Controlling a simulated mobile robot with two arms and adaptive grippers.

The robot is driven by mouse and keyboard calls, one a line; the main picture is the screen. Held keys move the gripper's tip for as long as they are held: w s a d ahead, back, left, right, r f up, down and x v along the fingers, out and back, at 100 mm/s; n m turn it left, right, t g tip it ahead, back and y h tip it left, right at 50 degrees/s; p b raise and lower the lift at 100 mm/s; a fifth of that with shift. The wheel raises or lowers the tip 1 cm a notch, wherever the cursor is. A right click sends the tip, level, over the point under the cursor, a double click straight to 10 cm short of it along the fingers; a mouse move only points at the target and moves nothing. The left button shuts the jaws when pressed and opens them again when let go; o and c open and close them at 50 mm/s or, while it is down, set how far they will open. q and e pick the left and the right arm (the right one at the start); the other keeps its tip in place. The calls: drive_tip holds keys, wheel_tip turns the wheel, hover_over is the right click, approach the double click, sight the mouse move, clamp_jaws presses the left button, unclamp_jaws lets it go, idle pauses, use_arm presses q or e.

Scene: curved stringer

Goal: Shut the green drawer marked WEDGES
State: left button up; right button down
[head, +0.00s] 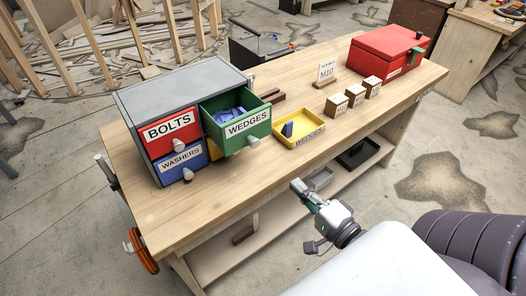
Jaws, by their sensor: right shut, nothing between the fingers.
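The green drawer marked WEDGES (247,125) is pulled out of the grey cabinet (180,87), at its upper right. Several blue wedges (228,114) lie inside it. A pale knob (254,141) sits on its front. My right gripper (297,185) is shut and empty, in front of the bench's near edge, below and to the right of the drawer and apart from it. My left gripper is not in view.
The red BOLTS drawer (172,133) and blue WASHERS drawer (180,164) look shut. A yellow tray (312,127) with a blue wedge stands right of the green drawer. Wooden blocks (336,106), a sign (326,73) and a red box (384,50) stand farther right on the bench.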

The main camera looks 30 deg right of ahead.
sight(257, 145)
drive_tip(key=w+p, duration=0.1)
drive_tip(key=w, duration=0.3)
drive_tip(key=w+p, duration=0.1)
drive_tip(key=w, duration=0.4)
drive_tip(key=w+a+p, duration=0.1)
drive_tip(key=w+p, duration=0.1)
drive_tip(key=w, duration=0.2)
drive_tip(key=shift+w+r, duration=0.3)
drive_tip(key=shift+w, duration=0.05)
drive_tip(key=shift+w+a, duration=0.1)
drive_tip(key=shift+w, duration=0.05)
drive_tip(key=w, duration=0.7)
drive_tip(key=w+b, duration=0.1)
drive_tip(key=w, duration=0.2)
drive_tip(key=shift+w+a+f, duration=0.15)
drive_tip(key=shift+w+a, duration=0.25)
drive_tip(key=shift+w, duration=0.2)
drive_tip(key=shift+r, duration=0.4)
drive_tip(key=shift+s, duration=0.1)
